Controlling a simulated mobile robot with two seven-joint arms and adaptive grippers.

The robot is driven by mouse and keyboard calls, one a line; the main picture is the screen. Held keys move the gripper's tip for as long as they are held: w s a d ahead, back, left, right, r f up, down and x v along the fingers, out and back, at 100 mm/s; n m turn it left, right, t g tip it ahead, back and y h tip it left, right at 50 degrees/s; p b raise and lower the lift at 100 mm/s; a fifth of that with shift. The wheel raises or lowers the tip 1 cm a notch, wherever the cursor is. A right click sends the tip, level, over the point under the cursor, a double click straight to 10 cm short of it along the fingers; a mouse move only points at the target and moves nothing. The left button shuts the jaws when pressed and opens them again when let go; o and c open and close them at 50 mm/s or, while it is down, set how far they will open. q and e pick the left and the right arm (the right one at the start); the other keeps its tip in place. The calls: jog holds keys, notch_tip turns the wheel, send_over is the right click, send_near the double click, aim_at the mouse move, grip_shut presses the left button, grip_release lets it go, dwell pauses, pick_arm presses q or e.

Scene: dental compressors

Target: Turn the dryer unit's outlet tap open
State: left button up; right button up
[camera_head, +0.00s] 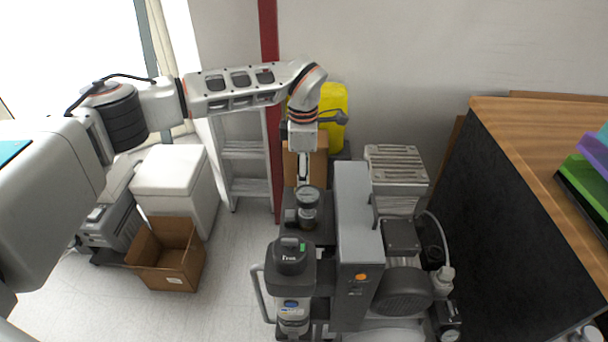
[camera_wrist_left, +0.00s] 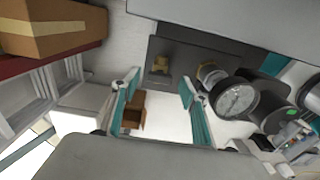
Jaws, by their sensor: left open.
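The compressor set with its dryer unit stands at the lower middle of the head view: a tall grey cabinet (camera_head: 357,240) with dark-capped filters (camera_head: 291,258) on its left. My left gripper (camera_head: 303,178) points down behind the filters. In the left wrist view my left gripper (camera_wrist_left: 159,84) is open, its two teal-lined fingers apart with nothing between them. A small brass-coloured fitting (camera_wrist_left: 160,65) on a dark grey surface shows just beyond the fingertips; it may be the outlet tap, but I cannot tell how it is turned. My right gripper is not in view.
A round gauge (camera_wrist_left: 237,99) sits close to the right finger in the wrist view. An open cardboard box (camera_head: 168,258) and a white bin (camera_head: 172,180) stand on the floor at left. A ladder (camera_head: 245,155) leans behind. A wood-topped counter (camera_head: 540,150) bounds the right side.

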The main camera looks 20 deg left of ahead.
pick_arm(q)
jog(key=shift+f, duration=0.1)
jog(key=c, duration=1.1)
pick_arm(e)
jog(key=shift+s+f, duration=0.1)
